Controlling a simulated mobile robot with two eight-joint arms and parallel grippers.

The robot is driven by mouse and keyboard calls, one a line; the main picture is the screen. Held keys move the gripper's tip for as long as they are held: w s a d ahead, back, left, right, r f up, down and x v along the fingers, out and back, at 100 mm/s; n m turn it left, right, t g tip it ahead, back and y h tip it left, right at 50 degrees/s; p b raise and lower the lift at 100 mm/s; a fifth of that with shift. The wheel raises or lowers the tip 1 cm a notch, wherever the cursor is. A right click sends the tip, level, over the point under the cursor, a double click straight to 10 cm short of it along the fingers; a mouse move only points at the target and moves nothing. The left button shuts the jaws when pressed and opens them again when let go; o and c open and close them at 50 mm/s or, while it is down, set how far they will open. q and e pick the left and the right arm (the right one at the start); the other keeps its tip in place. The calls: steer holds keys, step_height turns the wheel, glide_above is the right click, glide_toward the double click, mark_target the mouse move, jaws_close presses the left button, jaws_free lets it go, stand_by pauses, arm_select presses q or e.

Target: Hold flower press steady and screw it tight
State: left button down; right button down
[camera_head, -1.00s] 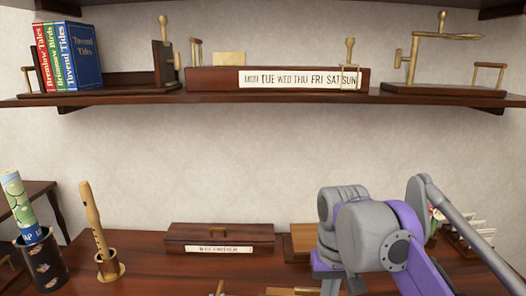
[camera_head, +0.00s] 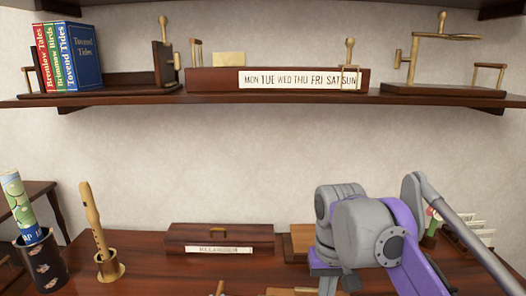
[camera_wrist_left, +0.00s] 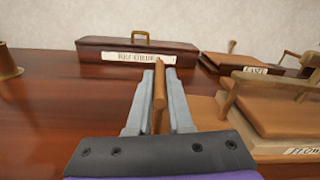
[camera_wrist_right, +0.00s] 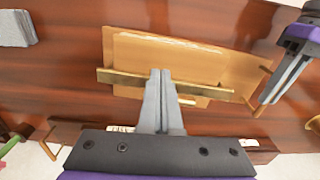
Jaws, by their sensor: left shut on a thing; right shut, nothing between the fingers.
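The flower press (camera_wrist_right: 225,68) lies on the table, a stack of pale wooden boards with a brass bar (camera_wrist_right: 215,90) across it. In the left wrist view the press (camera_wrist_left: 275,117) is at the right, with a partly cut-off label. My left gripper (camera_wrist_left: 160,75) is shut on an upright wooden handle (camera_wrist_left: 159,98) beside the press. In the right wrist view my left gripper (camera_wrist_right: 275,95) comes in at the upper right beside the press. My right gripper (camera_wrist_right: 160,74) is shut and empty over the press and its bar. Its fingers hide part of the bar; contact cannot be told.
A dark recorder box (camera_head: 215,240) stands behind on the table. A recorder in a brass holder (camera_head: 95,225) and a dark cup with a rolled paper (camera_head: 38,260) are at the left. A shelf (camera_head: 290,99) with books and wooden devices runs above. Table at left is mostly clear.

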steer(key=shift+s+a, duration=0.15)
steer(key=shift+a, duration=0.35)
steer(key=shift+a, duration=1.2)
steer(key=shift+a, duration=0.1)
steer(key=shift+s+a, duration=0.1)
steer(key=shift+s, duration=0.1)
step_height(320, 180, up, 6)
stand_by(0.7)
